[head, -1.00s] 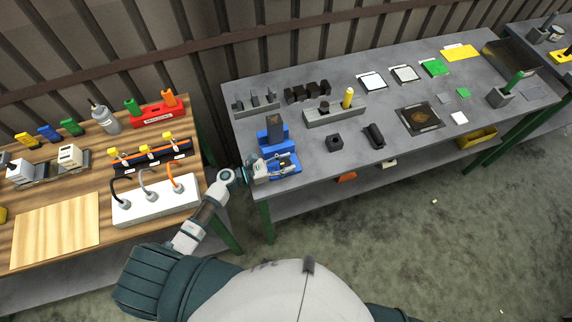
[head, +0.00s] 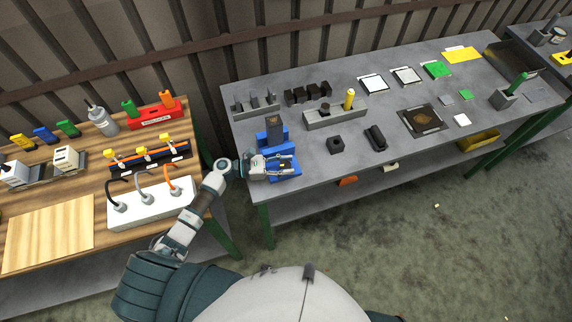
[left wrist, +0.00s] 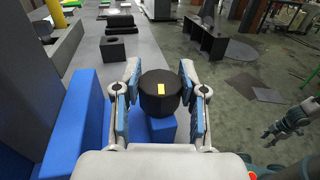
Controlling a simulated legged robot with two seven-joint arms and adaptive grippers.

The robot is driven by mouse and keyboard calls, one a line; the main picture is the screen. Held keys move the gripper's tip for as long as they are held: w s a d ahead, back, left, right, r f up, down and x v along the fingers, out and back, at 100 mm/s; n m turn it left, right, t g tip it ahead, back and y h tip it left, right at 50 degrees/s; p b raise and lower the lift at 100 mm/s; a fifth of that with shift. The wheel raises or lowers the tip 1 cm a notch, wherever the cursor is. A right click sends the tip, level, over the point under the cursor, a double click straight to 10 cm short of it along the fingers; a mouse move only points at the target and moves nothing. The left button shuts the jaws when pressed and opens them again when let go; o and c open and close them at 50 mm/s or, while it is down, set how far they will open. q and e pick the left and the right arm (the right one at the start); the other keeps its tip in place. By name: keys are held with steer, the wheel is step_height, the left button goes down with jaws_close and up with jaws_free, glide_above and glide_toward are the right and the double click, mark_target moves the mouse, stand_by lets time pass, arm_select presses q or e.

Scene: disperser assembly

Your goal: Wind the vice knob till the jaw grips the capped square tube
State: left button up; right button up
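The blue vice (head: 270,139) sits at the near left corner of the grey bench. A dark upright square tube (head: 277,128) stands in it, with a brownish patch at its top. Whether the jaw touches the tube cannot be made out. The vice's black round knob (left wrist: 160,100) bears a yellow mark and faces my left wrist camera. The gripper also shows at the vice in the head view (head: 282,167).
On the grey bench (head: 310,172), a grey block with a yellow peg (head: 335,117), a black square block (head: 336,145) and a black holder (head: 376,138) stand right of the vice. A wooden bench with a white cable box (head: 152,204) is at left.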

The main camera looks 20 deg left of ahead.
arm_select(q)
steer(key=o, duration=0.4)
steer(key=shift+w+a+r, duration=0.1)
steer(key=shift+r, duration=0.1)
steer(key=shift+f, duration=0.1)
steer(key=shift+a+f, duration=0.1)
steer(key=v, duration=0.7)
steer(key=shift+a, duration=0.25)
